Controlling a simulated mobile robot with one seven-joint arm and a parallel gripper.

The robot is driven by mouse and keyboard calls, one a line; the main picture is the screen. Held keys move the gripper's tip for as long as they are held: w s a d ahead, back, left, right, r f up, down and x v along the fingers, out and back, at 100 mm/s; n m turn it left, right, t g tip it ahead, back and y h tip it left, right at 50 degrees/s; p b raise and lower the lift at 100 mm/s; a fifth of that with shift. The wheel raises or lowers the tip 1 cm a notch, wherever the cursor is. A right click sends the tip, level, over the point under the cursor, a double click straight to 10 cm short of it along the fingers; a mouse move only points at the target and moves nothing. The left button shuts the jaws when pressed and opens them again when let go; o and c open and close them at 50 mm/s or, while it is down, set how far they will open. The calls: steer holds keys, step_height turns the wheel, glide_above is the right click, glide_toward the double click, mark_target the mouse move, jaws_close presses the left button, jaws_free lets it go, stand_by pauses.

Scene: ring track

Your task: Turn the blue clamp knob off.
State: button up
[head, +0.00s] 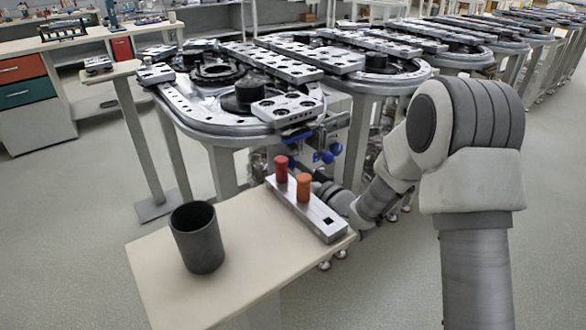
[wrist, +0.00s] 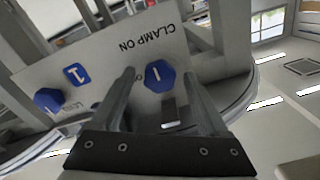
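In the wrist view a light panel (wrist: 115,55) carries the words CLAMP ON, shown tilted. A blue hexagonal knob (wrist: 160,76) with a white line mark sits below those words. Small lettering beside it is partly hidden by a finger. My gripper (wrist: 160,84) is open, with one finger in the picture on each side of this knob; I cannot tell how far they are from it. A second blue knob (wrist: 48,100) is at the panel's left, beside a blue square label (wrist: 76,74). In the head view small blue knobs (head: 335,149) show under the track's front edge.
In the head view a beige table (head: 255,270) bears a dark cup (head: 197,237) and a metal block (head: 322,220) with red (head: 281,168) and orange (head: 303,188) pegs, close to my arm. The ring track (head: 240,128) stands behind. Open floor lies at left and right.

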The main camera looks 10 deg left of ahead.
jaws_close()
steer(key=shift+n, duration=0.4)
steer(key=n, duration=1.3)
steer(key=shift+n, duration=2)
